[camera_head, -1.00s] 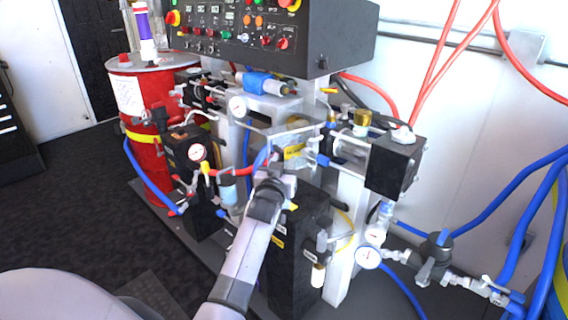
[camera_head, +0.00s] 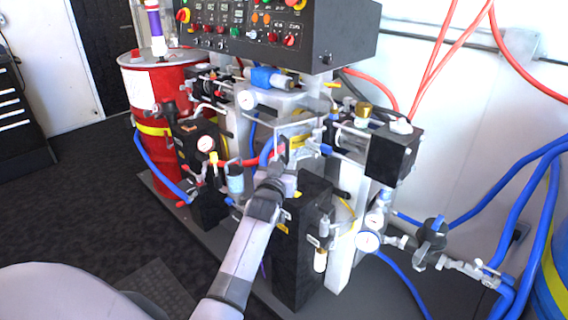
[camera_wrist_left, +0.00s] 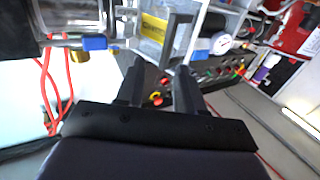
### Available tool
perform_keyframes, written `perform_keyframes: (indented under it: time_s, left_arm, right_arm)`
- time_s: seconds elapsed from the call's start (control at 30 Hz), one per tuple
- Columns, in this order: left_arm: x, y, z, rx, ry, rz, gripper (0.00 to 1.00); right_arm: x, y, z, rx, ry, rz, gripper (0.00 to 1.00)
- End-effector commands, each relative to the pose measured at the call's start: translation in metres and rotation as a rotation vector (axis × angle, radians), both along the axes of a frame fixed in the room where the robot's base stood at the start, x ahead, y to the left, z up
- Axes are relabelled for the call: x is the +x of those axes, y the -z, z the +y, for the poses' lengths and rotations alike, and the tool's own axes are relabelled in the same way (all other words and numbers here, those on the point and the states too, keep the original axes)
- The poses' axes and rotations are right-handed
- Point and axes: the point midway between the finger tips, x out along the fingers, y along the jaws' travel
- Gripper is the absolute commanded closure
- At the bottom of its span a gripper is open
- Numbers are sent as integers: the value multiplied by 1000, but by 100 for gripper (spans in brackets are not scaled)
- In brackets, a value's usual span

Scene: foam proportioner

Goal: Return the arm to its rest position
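My left arm reaches up from the bottom of the head view. My left gripper (camera_head: 280,158) is in front of the middle of the foam proportioner, by the metal frame and above a black block (camera_head: 303,240). In the left wrist view the two dark fingers (camera_wrist_left: 160,85) stand apart with nothing held between them. Beyond them are a grey frame, a yellow label (camera_wrist_left: 154,27) and the control panel (camera_wrist_left: 215,72). I cannot tell whether the gripper touches the frame. My right gripper is not in view.
A red drum (camera_head: 172,92) stands at the left of the machine. Gauges, valves and blue hoses (camera_head: 515,185) crowd its front and right side. The control panel (camera_head: 325,40) overhangs at the top. The dark floor (camera_head: 75,200) at the left is open.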

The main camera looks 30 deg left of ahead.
Motion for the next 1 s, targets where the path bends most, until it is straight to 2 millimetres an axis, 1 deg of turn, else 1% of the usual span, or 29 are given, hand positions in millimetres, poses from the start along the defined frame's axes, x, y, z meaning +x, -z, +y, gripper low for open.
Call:
perform_keyframes:
  time_s: [0.33, 0.47, 0.57, 0.67, 0.7, 0.77, 0.8, 0.87, 0.9, 0.97, 1.0]
  left_arm:
    - [-1, 1, 0, 1, 0, 1, 63]
    - [-10, 11, -4, 12, 12, 28, 63]
    - [-29, 30, -12, 31, 40, 77, 63]
    - [-58, 55, -27, 55, 86, 146, 63]
    - [-71, 66, -34, 61, 107, 176, 63]
    - [-91, 80, -46, 69, 142, 218, 63]
    - [-105, 90, -54, 72, 166, 247, 63]
    - [-126, 103, -67, 73, 204, 291, 63]
    - [-142, 112, -76, 74, 230, 322, 63]
    - [-165, 123, -91, 69, 272, 366, 63]
    - [-182, 131, -100, 63, 300, 397, 63]
  right_arm:
    - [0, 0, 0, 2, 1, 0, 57]
    - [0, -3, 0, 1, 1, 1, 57]
    - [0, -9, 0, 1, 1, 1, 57]
    - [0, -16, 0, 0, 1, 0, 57]
    - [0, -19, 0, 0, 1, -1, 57]
    - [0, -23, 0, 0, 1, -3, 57]
    - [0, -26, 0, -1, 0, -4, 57]
    - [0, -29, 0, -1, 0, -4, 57]
    - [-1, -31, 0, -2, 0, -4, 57]
    - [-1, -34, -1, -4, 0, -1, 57]
    - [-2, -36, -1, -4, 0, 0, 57]
